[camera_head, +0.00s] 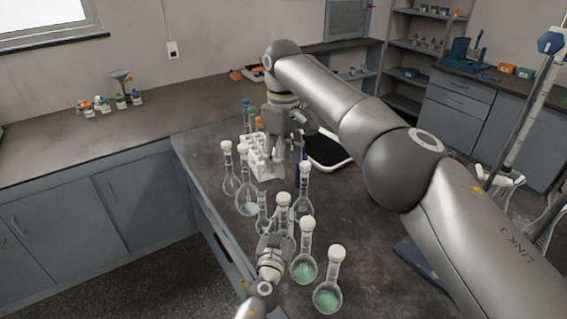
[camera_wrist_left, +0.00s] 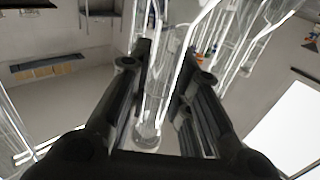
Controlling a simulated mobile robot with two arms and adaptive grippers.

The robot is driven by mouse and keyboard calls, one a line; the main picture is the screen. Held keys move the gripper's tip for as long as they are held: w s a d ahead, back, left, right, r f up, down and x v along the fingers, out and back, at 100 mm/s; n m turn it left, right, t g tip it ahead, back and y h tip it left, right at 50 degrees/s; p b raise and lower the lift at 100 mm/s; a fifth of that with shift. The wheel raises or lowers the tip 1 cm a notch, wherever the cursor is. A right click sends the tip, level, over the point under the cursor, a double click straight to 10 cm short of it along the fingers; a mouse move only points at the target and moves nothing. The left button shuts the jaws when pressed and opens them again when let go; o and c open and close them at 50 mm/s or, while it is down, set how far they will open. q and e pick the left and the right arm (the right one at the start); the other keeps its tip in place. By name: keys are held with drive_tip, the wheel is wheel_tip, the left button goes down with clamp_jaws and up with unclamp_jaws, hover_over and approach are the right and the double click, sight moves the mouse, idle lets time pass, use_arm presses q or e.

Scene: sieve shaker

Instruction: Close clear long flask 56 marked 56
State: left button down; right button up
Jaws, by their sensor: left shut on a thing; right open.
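Several clear long-necked flasks with white caps stand on the dark bench; no number is readable, so I cannot tell which is 56. My left gripper (camera_head: 278,238) is low among them, shut on the neck of a clear flask (camera_head: 283,211) with a white cap on top. In the left wrist view the clear glass neck (camera_wrist_left: 155,95) runs between the two dark fingers. The gripper hides this flask's lower part. My right gripper (camera_head: 291,127) is open, pointing down beside the white rack (camera_head: 262,165); its fingertips are hard to make out.
Two flasks with green contents (camera_head: 304,270) (camera_head: 327,298) stand just right of my left gripper. Other flasks (camera_head: 247,205) (camera_head: 230,184) stand to its upper left, and one (camera_head: 303,205) behind it. A black-and-white device (camera_head: 328,152) lies behind. My right arm crosses above the bench's right side.

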use_arm(q)
drive_tip(key=c, duration=1.3)
unclamp_jaws()
drive_tip(key=shift+o, duration=0.2)
drive_tip(key=shift+s, duration=0.1)
drive_tip(key=s+a, duration=0.2)
drive_tip(key=s, duration=0.9)
drive_tip(key=shift+s+a, duration=0.15)
drive_tip(key=shift+s, duration=0.15)
